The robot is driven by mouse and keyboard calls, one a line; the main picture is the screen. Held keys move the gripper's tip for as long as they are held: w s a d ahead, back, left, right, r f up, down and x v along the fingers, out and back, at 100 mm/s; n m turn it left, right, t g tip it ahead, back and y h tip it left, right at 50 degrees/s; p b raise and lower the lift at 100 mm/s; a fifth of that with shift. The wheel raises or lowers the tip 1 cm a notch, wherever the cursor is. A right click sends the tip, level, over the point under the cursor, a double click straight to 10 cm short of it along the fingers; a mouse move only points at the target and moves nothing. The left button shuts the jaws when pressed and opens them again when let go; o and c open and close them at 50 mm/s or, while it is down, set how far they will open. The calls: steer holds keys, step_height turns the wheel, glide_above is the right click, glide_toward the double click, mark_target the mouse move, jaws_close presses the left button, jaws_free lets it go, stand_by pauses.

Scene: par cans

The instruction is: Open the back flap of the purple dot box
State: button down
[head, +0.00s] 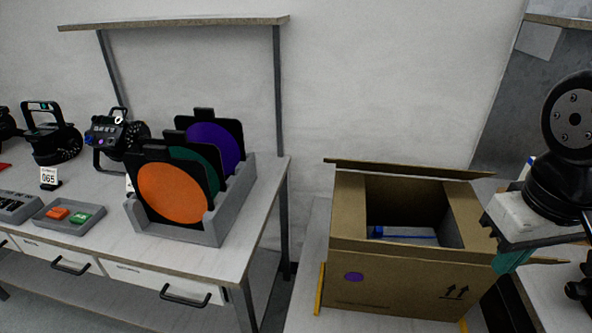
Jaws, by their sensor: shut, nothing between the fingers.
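The brown cardboard box with a purple dot (354,277) stands at lower right, its top open enough to show the inside. Its back flap (410,169) shows as a thin, nearly edge-on strip along the far rim; its exact angle is hard to tell. The box's right side is partly covered by my gripper (512,262), whose teal fingertips are shut and empty at the right front corner. I cannot tell whether they touch the box. A blue and pale item (405,235) lies inside the box.
A table at left holds a grey rack (180,238) with orange, green and purple discs in black frames, black lamps (50,135) and a small grey tray (68,215). A shelf (175,22) stands above it. Bare wall lies behind the box.

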steer(key=w+n+h, duration=0.1)
steer(key=w+n, duration=0.1)
steer(key=w+d+f+n+h, duration=0.1)
steer(key=w+n+h, duration=0.1)
steer(key=w+n, duration=0.1)
steer(key=w+n+t+h, duration=0.1)
steer(key=w+n, duration=0.1)
steer(key=shift+w+d+f+n, duration=0.2)
steer(key=shift+w+d+n, duration=0.2)
steer(key=w+a+f+n+t+h, duration=0.1)
steer(key=w+a+f+n+t, duration=0.1)
steer(key=w+a+n+t, duration=0.8)
steer(key=w+a+f+n+y, duration=0.2)
steer(key=w+a+n, duration=0.1)
steer(key=a+n, duration=0.45)
steer(key=w+a+f+n+y, duration=0.2)
steer(key=w+a+n, duration=0.1)
steer(key=a+n, duration=0.45)
steer(key=w+d+f, duration=0.1)
steer(key=w+d, duration=0.1)
steer(key=w, duration=0.9)
steer(key=shift+w+d+f+n, duration=0.25)
steer(key=shift+d+f+n, duration=0.05)
steer(key=shift+f, duration=0.1)
steer(key=shift+w+d+r+g, duration=0.15)
steer(key=shift+w+r+g, duration=0.1)
steer(key=shift+r+g, duration=0.15)
